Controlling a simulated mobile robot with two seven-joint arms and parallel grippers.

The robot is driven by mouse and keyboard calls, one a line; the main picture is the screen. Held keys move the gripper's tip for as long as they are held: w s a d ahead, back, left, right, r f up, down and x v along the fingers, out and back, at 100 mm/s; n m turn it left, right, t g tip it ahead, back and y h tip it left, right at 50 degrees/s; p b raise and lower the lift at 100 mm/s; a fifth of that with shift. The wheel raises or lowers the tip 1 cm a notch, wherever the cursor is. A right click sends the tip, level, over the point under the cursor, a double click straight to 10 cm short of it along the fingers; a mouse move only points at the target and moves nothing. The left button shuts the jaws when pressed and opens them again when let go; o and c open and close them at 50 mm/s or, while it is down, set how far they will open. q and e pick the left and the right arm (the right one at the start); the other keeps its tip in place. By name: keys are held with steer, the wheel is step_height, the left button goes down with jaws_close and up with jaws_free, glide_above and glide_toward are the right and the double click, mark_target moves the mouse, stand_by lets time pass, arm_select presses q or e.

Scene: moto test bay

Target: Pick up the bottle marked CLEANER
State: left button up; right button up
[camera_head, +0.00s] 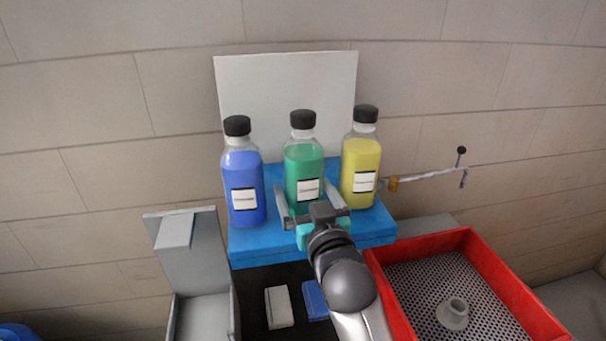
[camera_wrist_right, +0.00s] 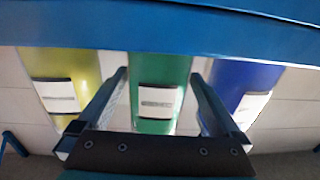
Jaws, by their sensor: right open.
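Three bottles with black caps stand upright in a row on a blue shelf (camera_head: 312,245): a blue one (camera_head: 244,180) at left, a green one (camera_head: 304,165) in the middle and a yellow one (camera_head: 361,160) at right. Each has a white label; the print is too small to read, so I cannot tell which says CLEANER. My right gripper (camera_head: 309,200) is open in front of the green bottle. In the right wrist view its fingers (camera_wrist_right: 160,76) point at the green bottle (camera_wrist_right: 160,92), one on each side of it; contact is not visible. My left gripper is out of view.
A white panel (camera_head: 290,85) stands behind the bottles. A red tray (camera_head: 525,300) with a perforated floor and a grey flanged part (camera_head: 453,314) is at lower right. A thin rod (camera_head: 430,175) juts out right of the shelf. A grey stand (camera_head: 190,255) is at lower left.

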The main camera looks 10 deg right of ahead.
steer(key=shift+w+f+p, duration=0.15)
steer(key=shift+w+p, duration=0.05)
steer(key=shift+w, duration=1.1)
steer(key=shift+w+f+p, duration=0.1)
steer(key=shift+w+p, duration=0.05)
steer(key=shift+w, duration=1.15)
steer(key=shift+c, duration=0.2)
jaws_close()
steer(key=shift+r, duration=0.15)
